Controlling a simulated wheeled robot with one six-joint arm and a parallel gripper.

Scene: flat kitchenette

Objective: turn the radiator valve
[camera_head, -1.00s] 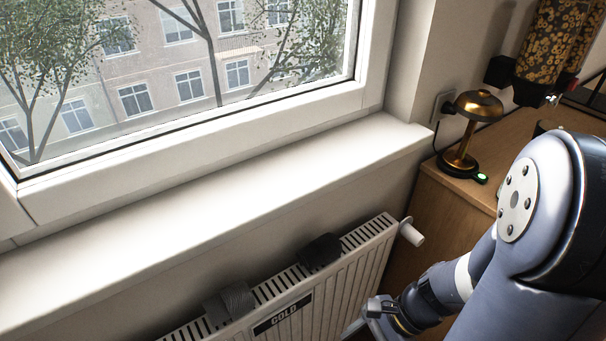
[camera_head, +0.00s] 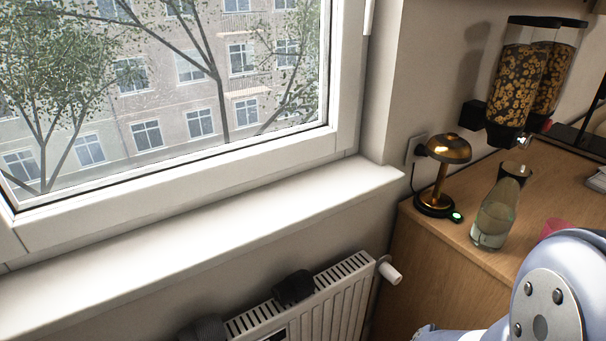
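The radiator (camera_head: 335,303) is white and ribbed, low under the window sill. Its valve (camera_head: 389,271) is a white knob sticking out at the right end of the radiator, near the wooden cabinet side. My arm (camera_head: 548,300) shows at the lower right, cut off by the picture edge. My gripper is not visible now; it lies below the picture. Nothing of mine touches the valve in view.
Dark items (camera_head: 293,287) hang over the radiator top. The wooden counter (camera_head: 460,231) stands to the right, holding a brass lamp (camera_head: 440,180), a glass bottle (camera_head: 495,212) and a pink object (camera_head: 558,227). A cereal dispenser (camera_head: 520,90) is above. The white sill (camera_head: 200,257) overhangs the radiator.

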